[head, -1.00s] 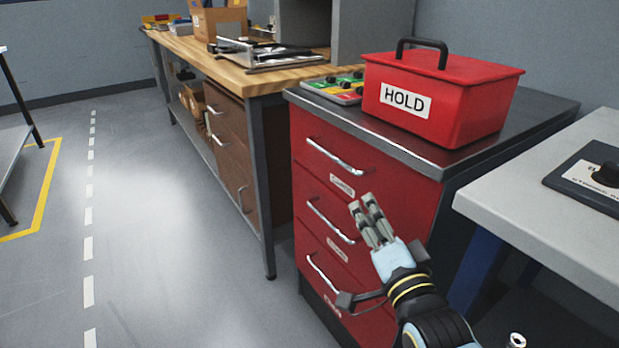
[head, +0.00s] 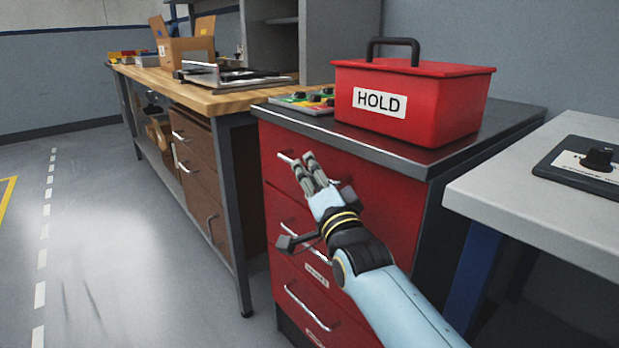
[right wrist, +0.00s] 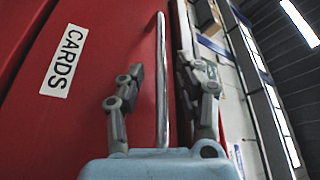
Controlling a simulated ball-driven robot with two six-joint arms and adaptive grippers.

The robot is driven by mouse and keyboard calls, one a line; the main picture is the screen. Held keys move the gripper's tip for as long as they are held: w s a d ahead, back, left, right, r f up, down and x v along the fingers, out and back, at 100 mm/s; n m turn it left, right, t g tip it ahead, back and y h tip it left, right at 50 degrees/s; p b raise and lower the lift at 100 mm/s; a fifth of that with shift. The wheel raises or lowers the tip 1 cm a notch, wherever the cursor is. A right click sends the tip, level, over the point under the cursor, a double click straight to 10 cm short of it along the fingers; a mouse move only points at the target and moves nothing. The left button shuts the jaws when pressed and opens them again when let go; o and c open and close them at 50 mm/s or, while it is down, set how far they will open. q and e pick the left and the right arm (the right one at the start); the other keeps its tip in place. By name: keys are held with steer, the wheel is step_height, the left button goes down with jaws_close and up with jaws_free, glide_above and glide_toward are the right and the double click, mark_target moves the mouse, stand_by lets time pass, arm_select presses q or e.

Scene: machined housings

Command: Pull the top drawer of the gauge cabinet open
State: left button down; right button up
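The red gauge cabinet (head: 400,215) stands at the centre right in the head view. Its top drawer (head: 278,140) is closed, with a bar handle (head: 285,157) partly hidden behind my right gripper (head: 309,165). In the right wrist view the top drawer's red front (right wrist: 100,110) carries a CARDS label (right wrist: 64,62). There the chrome handle (right wrist: 161,50) runs between the two fingers of my right gripper (right wrist: 162,82). The fingers are open, with a gap to the bar on each side. My left gripper is out of view.
A red HOLD box (head: 415,100) and a panel with coloured parts (head: 302,101) sit on the cabinet top. A wooden bench (head: 220,100) stands to the left, a pale table (head: 560,190) close on the right. The floor (head: 130,260) at left is clear.

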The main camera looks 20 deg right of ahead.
steer(key=shift+w+r, duration=0.1)
steer(key=shift+w, duration=0.35)
steer(key=shift+c, duration=0.3)
jaws_close()
